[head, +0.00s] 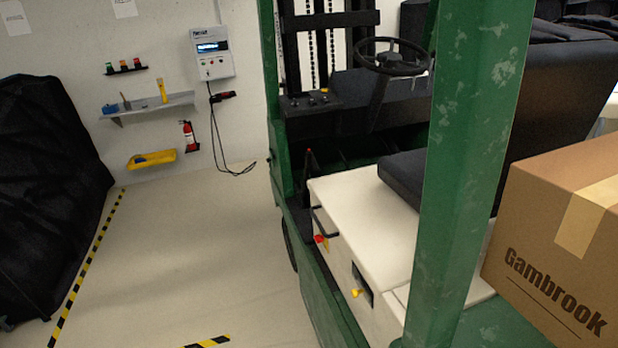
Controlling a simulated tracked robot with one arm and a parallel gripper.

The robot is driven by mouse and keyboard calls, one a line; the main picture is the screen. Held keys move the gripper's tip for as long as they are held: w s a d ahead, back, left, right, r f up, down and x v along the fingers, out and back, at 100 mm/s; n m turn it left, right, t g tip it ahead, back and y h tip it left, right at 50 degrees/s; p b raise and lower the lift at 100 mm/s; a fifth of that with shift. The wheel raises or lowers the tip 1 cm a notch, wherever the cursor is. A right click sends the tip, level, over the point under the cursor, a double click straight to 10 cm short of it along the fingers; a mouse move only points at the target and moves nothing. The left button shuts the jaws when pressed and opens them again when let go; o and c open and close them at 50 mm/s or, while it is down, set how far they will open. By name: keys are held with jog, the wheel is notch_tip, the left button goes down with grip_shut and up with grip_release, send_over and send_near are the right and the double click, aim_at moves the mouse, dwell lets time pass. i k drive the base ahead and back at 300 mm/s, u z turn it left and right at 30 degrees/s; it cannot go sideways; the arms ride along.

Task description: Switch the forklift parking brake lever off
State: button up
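A green forklift (470,150) fills the middle and right of the view. Beside its pale seat base (365,220) stands a thin dark upright lever (309,168). A black bar handle (324,222) and a red knob (320,240) sit on the base's left side. A yellow knob (356,293) sticks out of a dark plate (363,284) lower on that side. I cannot tell for certain which of these is the parking brake lever, nor its on or off position. My gripper is not in view.
A cardboard box (555,250) marked Gambrook is close at the right. A green post crosses in front of the seat (402,178). A black-covered shape (48,190) stands at the left. A charger (212,53) hangs on the wall. The floor (190,260) left of the forklift is clear.

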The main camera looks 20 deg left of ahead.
aim_at(306, 176)
jog(key=k, duration=1.3)
jog(key=u, duration=0.7)
jog(key=i, duration=1.5)
jog(key=u, duration=0.8)
jog(key=i, duration=1.25)
jog(key=z, duration=0.3)
jog(key=i, duration=1.25)
jog(key=z, duration=1.15)
jog(key=i, duration=0.9)
jog(key=z, duration=0.45)
jog(key=k, duration=0.25)
jog(key=z, duration=0.05)
